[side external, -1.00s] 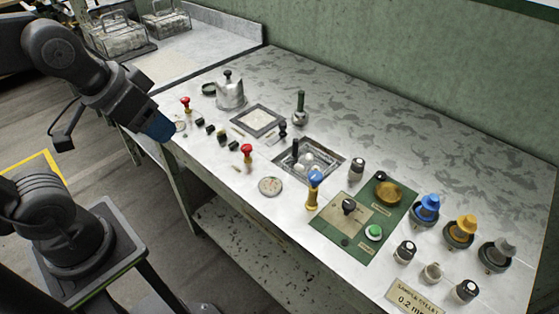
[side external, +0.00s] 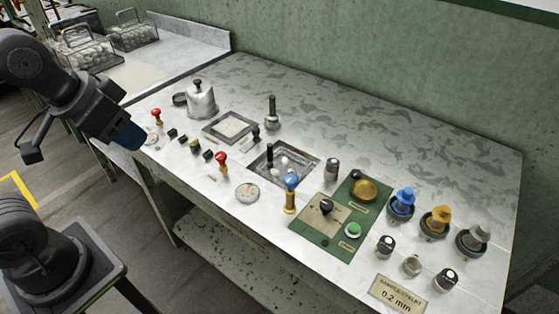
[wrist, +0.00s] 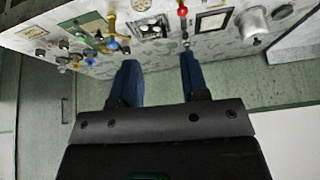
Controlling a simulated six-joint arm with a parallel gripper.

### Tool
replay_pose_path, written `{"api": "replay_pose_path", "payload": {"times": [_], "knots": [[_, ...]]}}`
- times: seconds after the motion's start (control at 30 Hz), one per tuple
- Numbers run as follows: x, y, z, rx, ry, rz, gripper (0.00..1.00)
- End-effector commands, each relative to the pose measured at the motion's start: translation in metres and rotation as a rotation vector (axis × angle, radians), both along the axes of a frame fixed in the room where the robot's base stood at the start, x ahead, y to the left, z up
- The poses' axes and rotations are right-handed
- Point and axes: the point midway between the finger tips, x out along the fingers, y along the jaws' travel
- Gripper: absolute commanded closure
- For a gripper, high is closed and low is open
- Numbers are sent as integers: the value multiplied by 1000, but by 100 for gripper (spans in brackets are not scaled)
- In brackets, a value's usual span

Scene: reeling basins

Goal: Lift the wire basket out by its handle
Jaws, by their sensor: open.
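A recessed basin (side external: 256,171) in the metal worktop holds white cocoons and a dark upright handle (side external: 270,152). A wire basket in it cannot be made out clearly. The basin also shows in the wrist view (wrist: 150,35), beyond my fingertips. Two wire baskets with loop handles, one left (side external: 88,50) and one right (side external: 133,36), stand on the back left counter. My gripper (side external: 127,140) is off the worktop's left edge, well apart from the basin and all baskets. In the wrist view its two blue fingers (wrist: 158,68) are spread with nothing between them.
Red-topped knobs (side external: 221,162), a blue-topped brass post (side external: 290,193) and a green-handled tool (side external: 272,112) stand around the basin. A metal kettle-like pot (side external: 201,100) stands behind. A green control panel (side external: 335,220) lies to the right. The worktop's back strip is clear.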

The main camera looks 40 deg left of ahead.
Motion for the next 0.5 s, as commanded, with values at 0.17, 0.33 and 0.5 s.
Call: {"api": "replay_pose_path", "payload": {"times": [0.17, 0.33, 0.5], "knots": [[47, -7, 7, 89, 83, -218, 76], [106, -19, 0, 183, 164, -491, 90], [164, -35, -26, 258, 241, -772, 90]]}}
